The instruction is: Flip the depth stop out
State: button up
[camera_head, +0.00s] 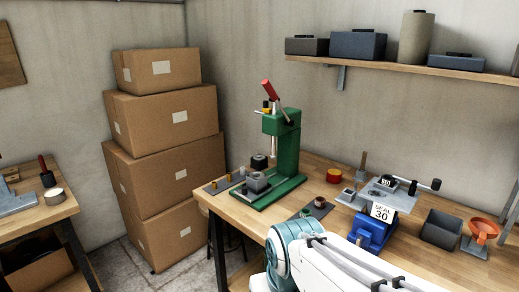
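A green press (284,145) stands on the left part of the wooden workbench. Its lever with a red handle (268,90) points up and to the left. A small orange-yellow piece with a dark part (267,107) sits at the upper left of the press head; I cannot tell whether it is the depth stop or how it is set. A grey block (257,182) sits on the press base under the ram. My white and teal arm shows at the bottom, in front of the bench. My gripper is out of view.
A blue device with a "SEAL 30" sign (382,213) stands right of the press. A grey bin (441,229) and an orange funnel (483,231) are farther right. Stacked cartons (165,155) stand left of the bench (325,170). A shelf (420,70) hangs above.

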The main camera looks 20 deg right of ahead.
aim_at(266, 109)
jog(key=u, duration=0.05)
jog(key=k, duration=0.65)
jog(key=u, duration=0.55)
jog(key=i, duration=1.5)
jog(key=z, duration=0.35)
